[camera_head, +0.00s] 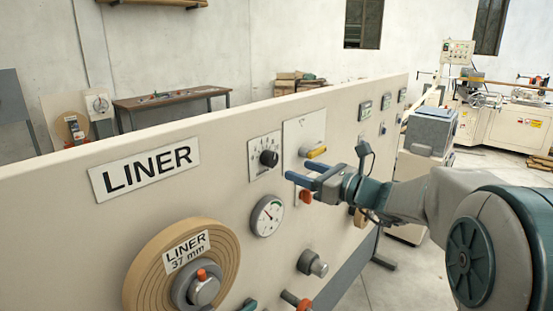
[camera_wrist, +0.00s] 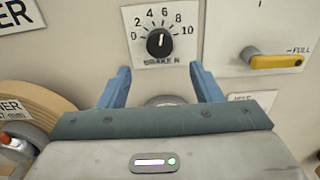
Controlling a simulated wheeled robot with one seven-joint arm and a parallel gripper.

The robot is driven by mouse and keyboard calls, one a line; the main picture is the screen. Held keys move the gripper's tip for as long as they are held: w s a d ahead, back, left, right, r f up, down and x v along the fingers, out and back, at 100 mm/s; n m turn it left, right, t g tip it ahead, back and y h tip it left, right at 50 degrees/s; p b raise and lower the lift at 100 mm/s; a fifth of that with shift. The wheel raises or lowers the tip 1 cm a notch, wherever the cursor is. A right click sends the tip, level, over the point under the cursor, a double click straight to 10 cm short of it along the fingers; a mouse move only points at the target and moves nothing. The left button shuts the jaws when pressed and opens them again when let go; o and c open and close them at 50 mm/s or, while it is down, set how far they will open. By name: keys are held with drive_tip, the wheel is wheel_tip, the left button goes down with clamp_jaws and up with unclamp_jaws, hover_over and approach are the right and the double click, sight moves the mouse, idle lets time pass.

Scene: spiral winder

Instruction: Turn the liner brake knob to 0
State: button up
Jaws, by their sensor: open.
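The brake knob (camera_head: 269,158) is a round black knob on a white scale plate on the cream panel. In the wrist view the brake knob (camera_wrist: 160,44) has a white pointer mark facing about upward, near 5 to 6. The scale runs from 0 at left to 10 at right. My gripper (camera_head: 301,171) is open and empty, with blue fingers, to the right of the knob in the head view. In the wrist view my gripper (camera_wrist: 160,75) has its fingers spread below the knob, one to each side, and apart from it.
A yellow-handled lever (camera_wrist: 275,61) on a white plate marked FULL is right of the knob. A pressure gauge (camera_head: 267,215) sits below the knob. A liner roll (camera_head: 145,272) sticks out at lower left. A grey knob (camera_head: 312,263) is below.

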sight(274, 162)
drive_tip(key=p+x, duration=0.2)
drive_tip(key=x, duration=0.7)
drive_tip(key=shift+a, duration=0.1)
drive_tip(key=shift+f, duration=0.1)
drive_tip(key=c, duration=1)
